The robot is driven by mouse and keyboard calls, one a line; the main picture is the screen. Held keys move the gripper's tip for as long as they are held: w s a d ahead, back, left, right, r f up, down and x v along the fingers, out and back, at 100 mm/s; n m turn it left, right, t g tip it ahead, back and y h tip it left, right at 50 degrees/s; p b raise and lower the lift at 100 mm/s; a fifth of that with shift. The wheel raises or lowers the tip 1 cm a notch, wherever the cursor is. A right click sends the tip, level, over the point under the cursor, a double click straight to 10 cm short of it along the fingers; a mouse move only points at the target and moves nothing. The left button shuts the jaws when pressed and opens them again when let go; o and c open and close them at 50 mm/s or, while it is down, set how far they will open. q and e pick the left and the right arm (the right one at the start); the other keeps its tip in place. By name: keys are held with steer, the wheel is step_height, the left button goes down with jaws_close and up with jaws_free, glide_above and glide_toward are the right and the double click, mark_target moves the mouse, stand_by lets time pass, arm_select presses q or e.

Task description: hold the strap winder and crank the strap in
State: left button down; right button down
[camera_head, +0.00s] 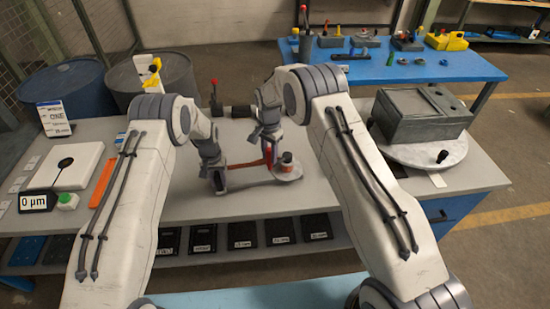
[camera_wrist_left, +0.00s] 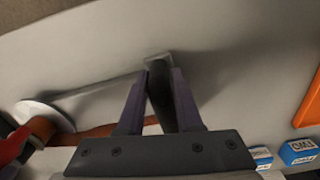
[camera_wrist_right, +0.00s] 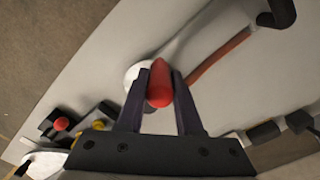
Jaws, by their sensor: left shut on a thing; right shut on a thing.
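The strap winder lies on the grey bench, with a pale round base (camera_head: 290,176) at its right end and a long grey bar running left. My left gripper (camera_head: 220,184) is shut on the bar's dark upright grip (camera_wrist_left: 160,95) at the left end. A red-brown strap (camera_head: 246,164) runs between that end and the round base; it also shows in the right wrist view (camera_wrist_right: 218,57). My right gripper (camera_head: 268,146) is shut on the red crank knob (camera_wrist_right: 159,86), above the round base (camera_wrist_right: 134,74). The fingers partly hide the knob and grip.
A grey box (camera_head: 418,115) on a round turntable (camera_head: 425,150) stands at the bench's right. An orange bar (camera_head: 103,183), a white block (camera_head: 77,165) and a display (camera_head: 35,202) lie at the left. The front middle of the bench is clear.

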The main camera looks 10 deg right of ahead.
steer(key=w+a+m, duration=0.1)
steer(key=w+m, duration=0.5)
steer(key=m, duration=0.2)
steer(key=shift+a, duration=0.2)
stand_by(0.3)
steer(key=c, duration=0.6)
jaws_free()
step_height(320, 180, up, 12)
steer(key=shift+r, duration=0.1)
